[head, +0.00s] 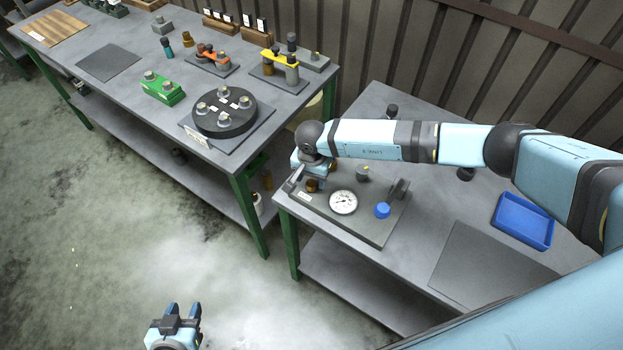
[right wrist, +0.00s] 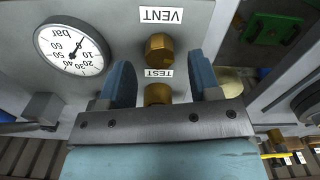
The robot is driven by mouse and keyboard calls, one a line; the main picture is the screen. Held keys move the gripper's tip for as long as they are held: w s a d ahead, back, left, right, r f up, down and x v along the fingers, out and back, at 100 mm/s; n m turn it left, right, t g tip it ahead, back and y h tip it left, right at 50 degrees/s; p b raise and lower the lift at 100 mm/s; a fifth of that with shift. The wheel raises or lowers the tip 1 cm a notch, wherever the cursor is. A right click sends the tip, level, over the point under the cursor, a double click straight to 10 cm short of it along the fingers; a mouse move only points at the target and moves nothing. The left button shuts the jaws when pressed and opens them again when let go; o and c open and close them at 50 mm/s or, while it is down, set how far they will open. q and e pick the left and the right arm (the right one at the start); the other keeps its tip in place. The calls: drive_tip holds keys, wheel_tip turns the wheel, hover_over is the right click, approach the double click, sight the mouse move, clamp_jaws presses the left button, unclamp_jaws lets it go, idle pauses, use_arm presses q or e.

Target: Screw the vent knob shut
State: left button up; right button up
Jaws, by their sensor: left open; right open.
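The brass vent knob (right wrist: 160,47) stands on a grey panel beside the VENT label (right wrist: 162,15). In the head view, the knob (head: 312,186) is at the panel's left front. My right gripper (right wrist: 160,70) is open and empty. In the right wrist view its fingertips lie left and right of the line of knobs, and the vent knob shows just beyond them, not clasped. A second brass knob (right wrist: 157,93) by the TEST label is partly hidden by the gripper body. My left gripper (head: 184,312) is open and empty, low over the floor.
A pressure gauge (head: 343,202), a blue knob (head: 382,210) and a dark lever (head: 398,190) are on the same panel. A blue tray (head: 523,221) and a dark mat (head: 490,266) lie to the right. Another table (head: 130,95) with several assemblies stands left, across a gap.

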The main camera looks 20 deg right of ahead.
drive_tip(key=shift+f, duration=1.4)
drive_tip(key=c, duration=0.9)
